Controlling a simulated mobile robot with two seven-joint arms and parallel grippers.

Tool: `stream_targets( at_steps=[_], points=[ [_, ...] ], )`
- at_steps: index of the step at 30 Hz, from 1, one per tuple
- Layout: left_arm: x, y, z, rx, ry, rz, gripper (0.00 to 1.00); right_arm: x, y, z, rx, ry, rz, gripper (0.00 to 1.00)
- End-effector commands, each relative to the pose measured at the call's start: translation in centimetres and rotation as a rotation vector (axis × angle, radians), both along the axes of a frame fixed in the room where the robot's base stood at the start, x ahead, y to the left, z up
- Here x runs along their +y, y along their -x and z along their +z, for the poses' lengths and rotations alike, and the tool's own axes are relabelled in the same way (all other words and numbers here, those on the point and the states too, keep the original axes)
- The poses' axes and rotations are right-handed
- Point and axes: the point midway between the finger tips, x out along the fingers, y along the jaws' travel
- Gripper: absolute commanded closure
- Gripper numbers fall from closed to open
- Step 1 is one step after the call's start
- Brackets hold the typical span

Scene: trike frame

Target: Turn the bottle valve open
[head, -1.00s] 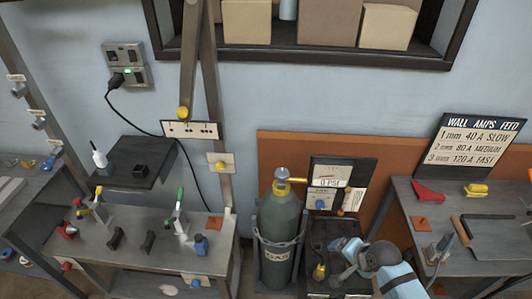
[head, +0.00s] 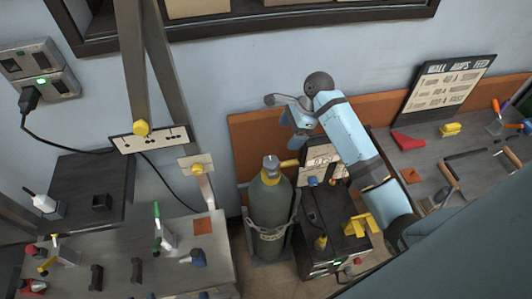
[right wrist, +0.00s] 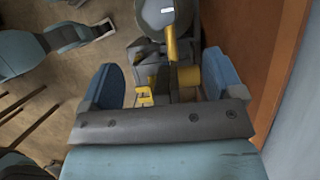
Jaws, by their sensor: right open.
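The gas bottle (head: 270,215) stands upright in a holder by the wall in the head view. Its valve (head: 270,163) is a grey knob on top, with a yellow outlet (head: 290,162) pointing right. My right gripper (head: 294,131) is open and empty, above and slightly right of the valve. In the right wrist view, a round grey top, which looks like the valve (right wrist: 158,14), lies beyond the two blue fingers. Yellow fittings (right wrist: 187,76) show between the fingers; I cannot tell whether they touch.
The gauge panel (head: 318,160) stands right of the bottle, behind a dark machine (head: 325,210) and partly behind my right arm. A workbench (head: 205,258) with small tools is on the left. A second bench (head: 420,170) is on the right.

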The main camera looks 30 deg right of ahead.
Motion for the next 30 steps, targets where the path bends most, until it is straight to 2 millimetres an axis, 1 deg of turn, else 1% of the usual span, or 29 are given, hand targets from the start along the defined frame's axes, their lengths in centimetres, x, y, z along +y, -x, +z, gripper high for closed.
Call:
stream_targets(
  at_steps=[6, 12, 15, 18, 21, 24, 30],
  points=[
    [-0.2, 0.7, 0.1, 0.012, 0.005, 0.003, 0.57, 1.5, -0.2, -3.7, 0.005, 0.000, 0.002, 0.13],
    [-0.2, 0.6, 0.3, 0.015, 0.011, 0.011, 0.57, 3.1, -0.7, -7.6, 0.003, 0.000, 0.002, 0.13],
    [-0.2, 0.4, 0.3, 0.015, 0.015, 0.017, 0.57, 3.8, -0.8, -9.4, 0.003, 0.000, 0.002, 0.13],
    [-0.2, 0.1, 0.5, 0.013, 0.019, 0.021, 0.57, 4.3, -1.0, -10.6, 0.002, -0.001, 0.003, 0.13],
    [-0.2, -0.3, 0.5, 0.011, 0.022, 0.025, 0.57, 4.7, -1.1, -11.5, 0.001, 0.000, 0.003, 0.13],
    [-0.1, -0.4, 0.4, 0.013, 0.021, 0.028, 0.57, 4.8, -1.2, -12.0, -0.001, 0.000, 0.002, 0.13],
    [0.0, -0.2, 0.2, 0.018, 0.020, 0.030, 0.57, 4.9, -1.2, -12.2, -0.002, 0.001, 0.002, 0.13]
  ],
)
